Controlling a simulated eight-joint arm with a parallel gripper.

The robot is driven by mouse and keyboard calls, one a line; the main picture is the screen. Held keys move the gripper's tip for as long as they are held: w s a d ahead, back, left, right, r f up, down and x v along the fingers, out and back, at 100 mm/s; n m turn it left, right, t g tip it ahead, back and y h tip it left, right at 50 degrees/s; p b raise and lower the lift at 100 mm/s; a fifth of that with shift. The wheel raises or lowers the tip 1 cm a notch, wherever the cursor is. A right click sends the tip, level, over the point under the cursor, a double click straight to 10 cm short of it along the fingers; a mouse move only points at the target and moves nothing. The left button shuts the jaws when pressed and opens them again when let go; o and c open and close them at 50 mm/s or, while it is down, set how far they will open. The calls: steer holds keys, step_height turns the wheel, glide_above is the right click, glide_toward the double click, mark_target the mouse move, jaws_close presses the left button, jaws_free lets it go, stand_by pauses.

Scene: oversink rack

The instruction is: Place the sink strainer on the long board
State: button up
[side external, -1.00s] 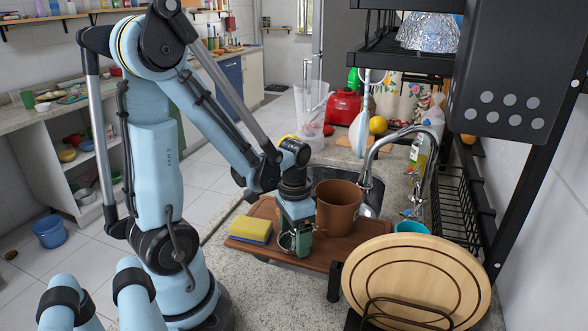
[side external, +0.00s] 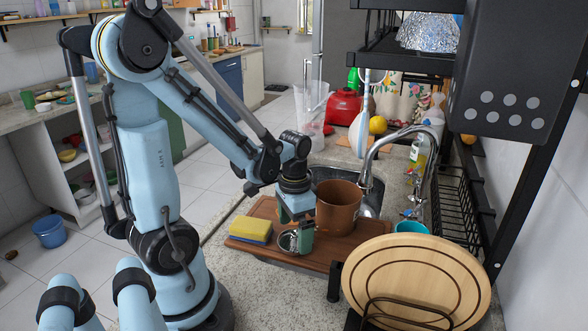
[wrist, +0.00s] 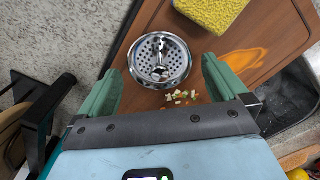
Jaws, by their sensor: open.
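The sink strainer (wrist: 160,60) is a round shiny metal basket with holes and a centre knob. It lies on the brown wooden long board (wrist: 145,104), close to one edge. In the side external view the strainer (side external: 290,241) sits near the front edge of the board (side external: 318,258), partly behind a finger. My gripper (wrist: 162,68) is open, with its green fingers on either side of the strainer in the wrist view. In the side external view my gripper (side external: 296,232) is just above the board; a small gap to the strainer is hard to judge.
A yellow sponge (side external: 251,229) lies left of the strainer and a brown pot (side external: 338,207) stands right of it. Small food bits (wrist: 178,97) and an orange smear (wrist: 246,60) mark the board. A tall faucet (side external: 383,150) and round wooden board (side external: 418,285) stand to the right.

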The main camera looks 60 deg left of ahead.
mark_target(294, 232)
step_height(294, 232, up, 10)
steer(key=w+d+t, duration=0.4)
steer(key=d+t, duration=0.3)
steer(key=d, duration=0.3)
steer(key=shift+d+r, duration=0.2)
steer(key=shift+r, duration=0.05)
